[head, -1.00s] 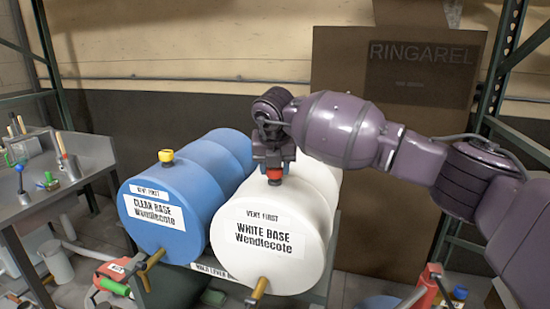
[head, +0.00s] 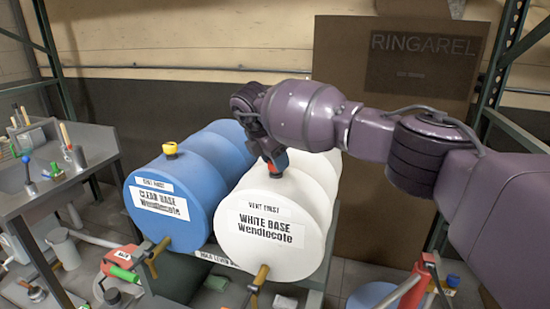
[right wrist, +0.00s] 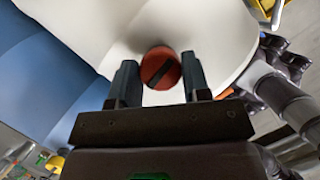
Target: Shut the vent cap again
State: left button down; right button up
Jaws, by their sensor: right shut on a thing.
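The white drum (head: 290,215), labelled "WHITE BASE", lies on its side with a red vent cap (head: 279,163) on top near its front end. My right gripper (head: 276,157) reaches down over the cap from above and is shut on it. In the right wrist view, the round red cap (right wrist: 161,68) with a dark bar across its top sits between the two fingers of the right gripper (right wrist: 160,72). The cap's underside and its seat on the drum are hidden.
A blue drum (head: 165,205) with a yellow cap (head: 170,149) lies close on the left. Brown taps, such as one (head: 258,284), stick out in front. A grey sink bench (head: 92,143) stands at left. A large cardboard box (head: 400,190) stands behind my right arm.

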jog(key=shift+m+g, duration=0.3)
jog(key=shift+m, duration=0.5)
jog(key=shift+m+h, duration=0.3)
jog(key=o, duration=0.9)
jog(key=shift+r, duration=0.1)
